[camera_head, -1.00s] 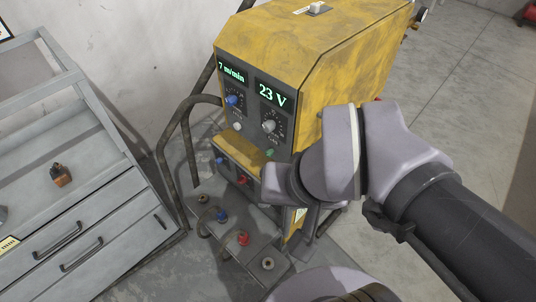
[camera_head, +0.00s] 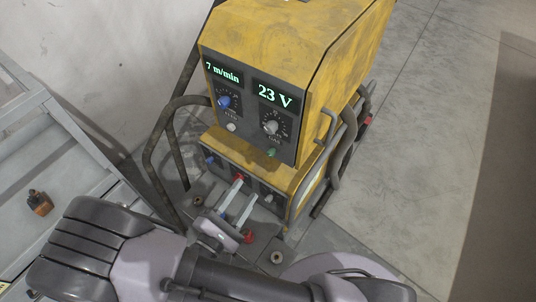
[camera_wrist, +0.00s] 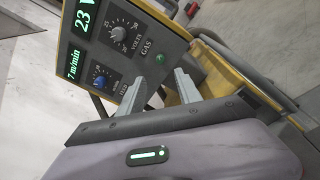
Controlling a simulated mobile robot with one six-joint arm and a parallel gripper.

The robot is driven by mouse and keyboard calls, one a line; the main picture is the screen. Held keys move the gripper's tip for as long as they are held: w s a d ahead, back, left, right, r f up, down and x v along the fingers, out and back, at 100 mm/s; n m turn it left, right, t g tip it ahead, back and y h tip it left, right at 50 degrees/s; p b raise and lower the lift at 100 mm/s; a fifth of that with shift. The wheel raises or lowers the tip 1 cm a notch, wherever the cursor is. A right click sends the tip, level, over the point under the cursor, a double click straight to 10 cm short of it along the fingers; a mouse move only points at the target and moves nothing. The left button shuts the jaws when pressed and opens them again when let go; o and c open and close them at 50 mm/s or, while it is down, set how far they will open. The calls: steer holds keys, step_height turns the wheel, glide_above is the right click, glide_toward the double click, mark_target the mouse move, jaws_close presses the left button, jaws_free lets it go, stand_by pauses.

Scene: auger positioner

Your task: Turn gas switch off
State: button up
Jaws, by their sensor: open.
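The yellow welding machine (camera_head: 290,40) stands upright with a dark front panel. A small green switch (camera_head: 271,152) sits low on that panel, beside the GAS label; it also shows in the wrist view (camera_wrist: 160,58). Whether it is on or off I cannot tell. My gripper (camera_head: 246,188) is open and empty, its two pale fingers pointing at the machine front. In the head view it is below the switch. In the wrist view the switch appears just beyond the gap between my fingertips (camera_wrist: 161,73), apart from them.
A blue knob (camera_head: 224,101) and a grey knob (camera_head: 271,127) sit above the switch, under lit displays reading 7 m/min and 23 V. Bent metal rails (camera_head: 158,150) flank the machine's left side. The right floor is clear.

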mark_target(269, 155)
steer(key=b+x, duration=0.2)
steer(key=x, duration=1)
steer(key=shift+w+d, duration=0.15)
jaws_close()
